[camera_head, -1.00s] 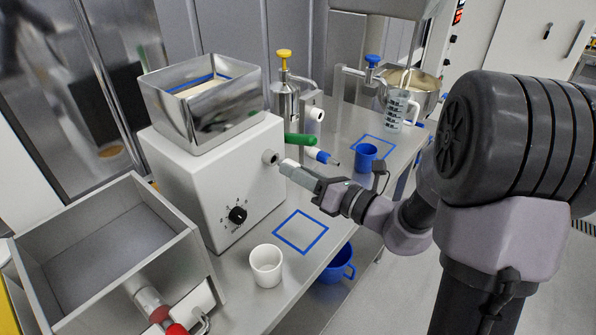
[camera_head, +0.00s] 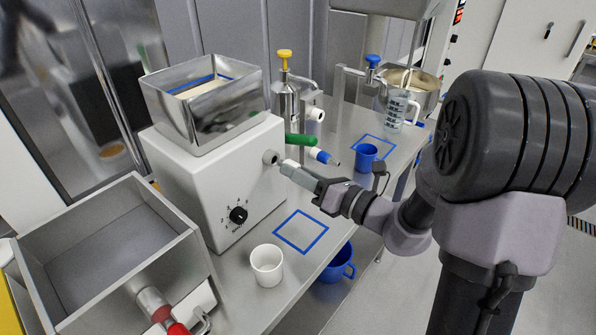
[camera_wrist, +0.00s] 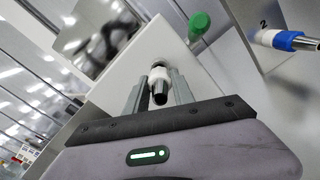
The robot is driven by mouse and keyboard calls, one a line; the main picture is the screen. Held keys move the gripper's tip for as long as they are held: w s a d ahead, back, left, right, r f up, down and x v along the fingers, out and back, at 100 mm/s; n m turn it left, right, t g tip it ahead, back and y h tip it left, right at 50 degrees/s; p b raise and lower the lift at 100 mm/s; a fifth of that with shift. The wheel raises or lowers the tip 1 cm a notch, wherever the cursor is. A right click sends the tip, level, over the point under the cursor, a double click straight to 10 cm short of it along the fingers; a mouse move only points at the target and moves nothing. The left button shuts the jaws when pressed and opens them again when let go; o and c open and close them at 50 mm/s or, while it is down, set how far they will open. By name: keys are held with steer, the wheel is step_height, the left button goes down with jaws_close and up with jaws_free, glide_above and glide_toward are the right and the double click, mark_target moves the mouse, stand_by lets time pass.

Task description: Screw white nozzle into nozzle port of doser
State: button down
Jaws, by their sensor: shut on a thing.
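The doser (camera_head: 190,185) is a white box with a metal hopper on top. Its round nozzle port (camera_head: 269,157) is on the right-hand face. My gripper (camera_head: 284,166) is at that port, with its fingers pointing at it. In the wrist view my gripper (camera_wrist: 158,88) is shut on the white nozzle (camera_wrist: 158,78), which has a white collar and a dark metal tip facing the camera. The nozzle lies in line with the port (camera_wrist: 158,63), directly in front of it. I cannot tell how far it is seated. In the head view the fingers largely hide the nozzle.
A white cup (camera_head: 267,265) and a blue tape square (camera_head: 300,213) are on the table in front. A metal bin (camera_head: 165,235) stands at left.

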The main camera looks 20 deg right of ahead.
steer(key=shift+p+x, duration=0.45)
steer(key=shift+x, duration=0.75)
stand_by(1.0)
steer(key=c, duration=1)
jaws_free()
steer(key=shift+o, duration=0.3)
steer(key=shift+o, duration=1)
steer(key=v, duration=0.7)
steer(key=shift+b, duration=0.4)
